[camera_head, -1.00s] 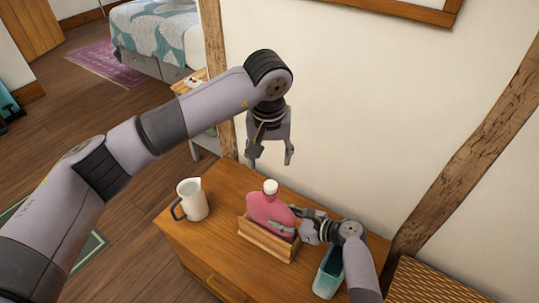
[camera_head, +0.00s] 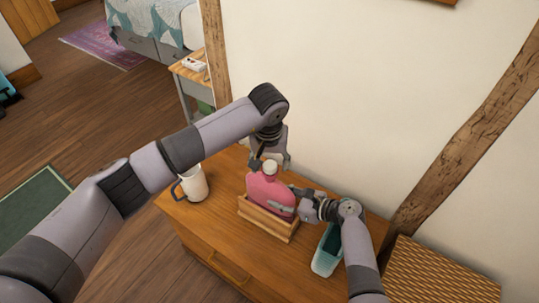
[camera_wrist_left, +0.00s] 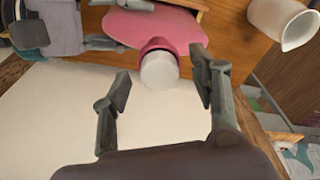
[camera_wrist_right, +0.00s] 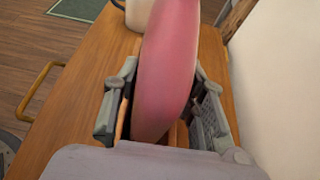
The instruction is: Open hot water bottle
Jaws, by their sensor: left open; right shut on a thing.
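The pink hot water bottle (camera_head: 268,190) stands upright in a wooden holder (camera_head: 262,222) on the wooden dresser. Its white cap (camera_head: 270,167) is on its neck. My left gripper (camera_head: 270,163) is open, just above and behind the cap. In the left wrist view the cap (camera_wrist_left: 158,70) lies between and beyond the open fingertips (camera_wrist_left: 162,84), with no visible contact. My right gripper (camera_head: 283,199) is shut on the side of the bottle's body. In the right wrist view the bottle's edge (camera_wrist_right: 166,70) is between the fingers.
A white pitcher (camera_head: 194,183) with a dark blue handle stands left of the holder on the dresser (camera_head: 225,240). A teal container (camera_head: 327,252) stands at the right, near my right arm. The wall (camera_head: 370,100) rises behind.

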